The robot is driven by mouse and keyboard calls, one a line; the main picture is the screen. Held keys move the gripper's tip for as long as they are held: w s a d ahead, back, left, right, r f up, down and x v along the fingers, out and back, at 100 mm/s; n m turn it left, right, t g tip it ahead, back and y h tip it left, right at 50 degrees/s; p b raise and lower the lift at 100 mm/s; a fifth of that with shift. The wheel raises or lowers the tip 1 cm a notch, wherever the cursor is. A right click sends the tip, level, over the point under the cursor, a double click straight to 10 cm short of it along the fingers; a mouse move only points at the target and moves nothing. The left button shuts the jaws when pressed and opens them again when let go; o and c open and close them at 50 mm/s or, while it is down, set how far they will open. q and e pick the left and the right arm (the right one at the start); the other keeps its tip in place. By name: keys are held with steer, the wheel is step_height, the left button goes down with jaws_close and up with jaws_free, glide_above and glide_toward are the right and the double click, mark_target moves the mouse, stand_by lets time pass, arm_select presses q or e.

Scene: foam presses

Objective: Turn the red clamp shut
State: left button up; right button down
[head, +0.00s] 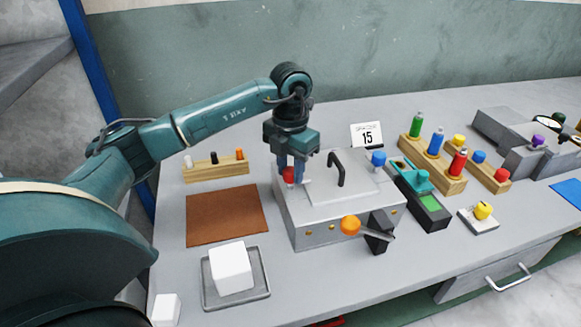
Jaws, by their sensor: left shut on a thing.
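The grey metal press box (318,234) stands on the table, with a black handle (337,168) on its lid. The red clamp knob (289,175) is on the left of the lid, partly hidden by my fingers. My left gripper (291,172) reaches down from above and is shut on the red clamp. A blue knob (378,158) is on the right of the lid. An orange knob (350,225) and a black lever part (379,232) are at the box's front. My right gripper is out of view.
A brown mat (227,217) and a tray (207,291) with a white block (232,268) lie left of the box. A wooden rack (217,171) stands behind the mat. A green-topped device (430,204), bottle racks (449,184) and a yellow knob (482,211) are to the right.

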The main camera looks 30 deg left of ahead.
mark_target(290, 170)
arm_select(q)
steer(key=o, duration=1)
steer(key=shift+c, duration=0.2)
step_height(290, 170, up, 13)
steer(key=shift+r, duration=0.1)
